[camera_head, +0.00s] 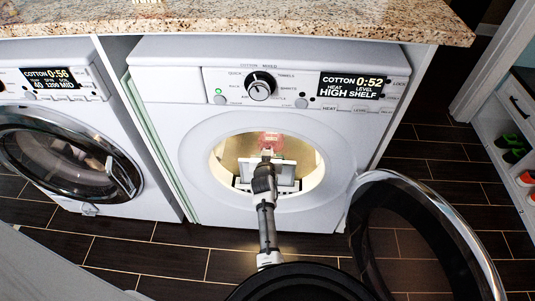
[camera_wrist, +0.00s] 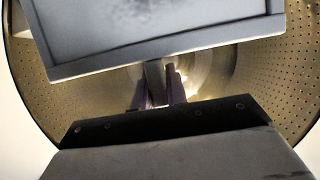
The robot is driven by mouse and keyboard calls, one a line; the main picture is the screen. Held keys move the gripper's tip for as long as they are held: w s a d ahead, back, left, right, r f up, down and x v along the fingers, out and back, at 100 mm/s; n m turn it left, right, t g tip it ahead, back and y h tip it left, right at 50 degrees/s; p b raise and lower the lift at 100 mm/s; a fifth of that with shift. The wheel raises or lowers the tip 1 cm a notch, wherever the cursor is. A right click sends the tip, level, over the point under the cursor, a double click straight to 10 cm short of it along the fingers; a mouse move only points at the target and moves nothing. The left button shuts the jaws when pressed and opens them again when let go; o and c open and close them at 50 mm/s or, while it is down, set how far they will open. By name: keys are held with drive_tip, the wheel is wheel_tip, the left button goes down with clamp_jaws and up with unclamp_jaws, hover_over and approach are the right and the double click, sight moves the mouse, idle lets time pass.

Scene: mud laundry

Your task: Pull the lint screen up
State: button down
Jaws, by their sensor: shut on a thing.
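The lint screen (camera_wrist: 150,28) is a pale grey panel in a lighter frame. It fills the top of the wrist view, slightly tilted. A short tab hangs from its lower edge, and my gripper (camera_wrist: 158,88) is shut on that tab. In the head view, the lint screen (camera_head: 284,176) shows inside the lit drum opening of the right-hand machine (camera_head: 160,122), partly hidden by my arm. My gripper (camera_head: 266,160) is at the opening there, in front of the screen. The lint slot is hard to make out.
The machine's round door (camera_head: 365,235) stands open at the lower right. The perforated drum wall (camera_wrist: 270,75) surrounds the screen. A second machine (camera_head: 150,215) with a closed door stands to the left. A granite counter (camera_head: 240,20) lies above. A shoe shelf (camera_head: 515,125) stands at the far right.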

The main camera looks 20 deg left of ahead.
drive_tip(key=shift+r, duration=0.2)
drive_tip(key=c, duration=1.4)
unclamp_jaws()
drive_tip(key=shift+r, duration=0.1)
drive_tip(key=shift+s, duration=0.1)
drive_tip(key=v, duration=1.3)
drive_tip(key=shift+s+b, duration=0.3)
drive_tip(key=shift+b, duration=0.1)
drive_tip(key=shift+d, duration=0.15)
